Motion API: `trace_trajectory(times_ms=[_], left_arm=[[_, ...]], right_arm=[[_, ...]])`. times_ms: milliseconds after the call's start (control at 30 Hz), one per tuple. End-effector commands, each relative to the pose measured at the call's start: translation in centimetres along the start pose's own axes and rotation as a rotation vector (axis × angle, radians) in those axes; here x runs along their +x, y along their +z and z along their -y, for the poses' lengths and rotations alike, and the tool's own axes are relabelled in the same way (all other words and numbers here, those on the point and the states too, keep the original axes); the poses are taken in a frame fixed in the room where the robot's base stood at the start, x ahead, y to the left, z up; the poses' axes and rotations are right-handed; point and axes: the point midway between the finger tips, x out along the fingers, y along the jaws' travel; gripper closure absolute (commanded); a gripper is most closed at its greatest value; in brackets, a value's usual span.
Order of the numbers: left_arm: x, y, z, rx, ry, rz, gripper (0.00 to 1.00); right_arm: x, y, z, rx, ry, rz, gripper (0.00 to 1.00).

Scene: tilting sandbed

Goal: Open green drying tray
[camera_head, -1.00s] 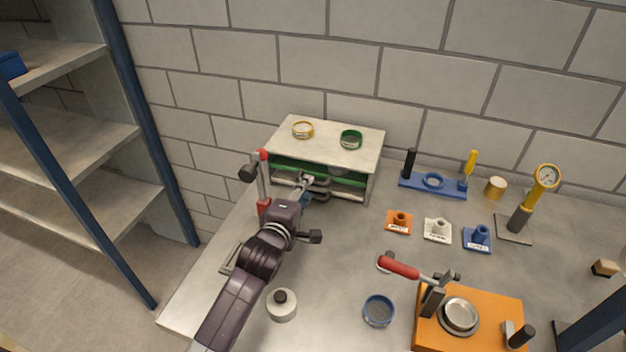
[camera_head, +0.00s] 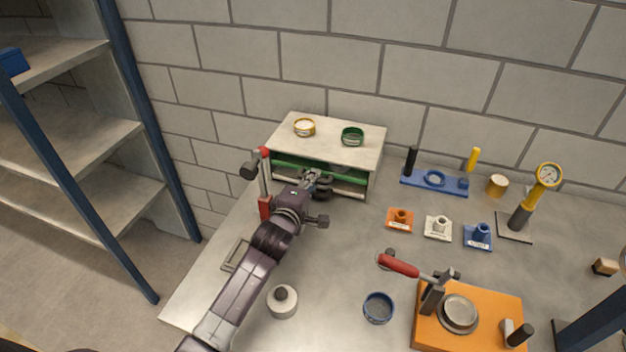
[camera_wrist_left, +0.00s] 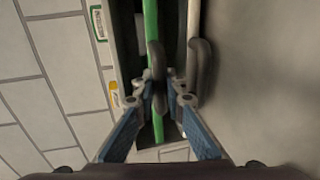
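The drying cabinet (camera_head: 365,165) stands at the back of the table, with a green-edged tray (camera_head: 290,162) in its upper slot and a pale tray below it. In the left wrist view the green tray's edge (camera_wrist_left: 151,25) runs upright, with a dark loop handle (camera_wrist_left: 157,60) on it. My left gripper (camera_head: 318,178) is at the cabinet front. Its fingers (camera_wrist_left: 159,85) stand on either side of the green tray's handle, close to it. I cannot tell whether they grip it. The green tray looks shut in its slot. My right gripper is out of view.
A second handle (camera_wrist_left: 200,65) on the pale tray is just beside the fingers. A red-topped post (camera_head: 264,180) stands close to my left arm. Gold (camera_head: 304,127) and green (camera_head: 352,136) rings sit on the cabinet top.

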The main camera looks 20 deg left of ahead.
Motion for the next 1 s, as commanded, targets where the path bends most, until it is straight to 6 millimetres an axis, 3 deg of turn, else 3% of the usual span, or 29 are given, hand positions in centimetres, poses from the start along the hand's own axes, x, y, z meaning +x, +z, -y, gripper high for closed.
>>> trace_trajectory(times_ms=[367,800,1000], left_arm=[[-0.2,0.0,0.1,-0.001,-0.002,0.0,1.0],[-7.3,0.1,1.7,-0.005,-0.008,0.001,1.0],[-8.4,0.0,1.9,-0.002,-0.003,-0.001,1.0]], right_arm=[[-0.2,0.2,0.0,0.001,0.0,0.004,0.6],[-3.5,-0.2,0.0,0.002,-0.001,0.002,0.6],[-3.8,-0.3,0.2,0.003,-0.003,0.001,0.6]])
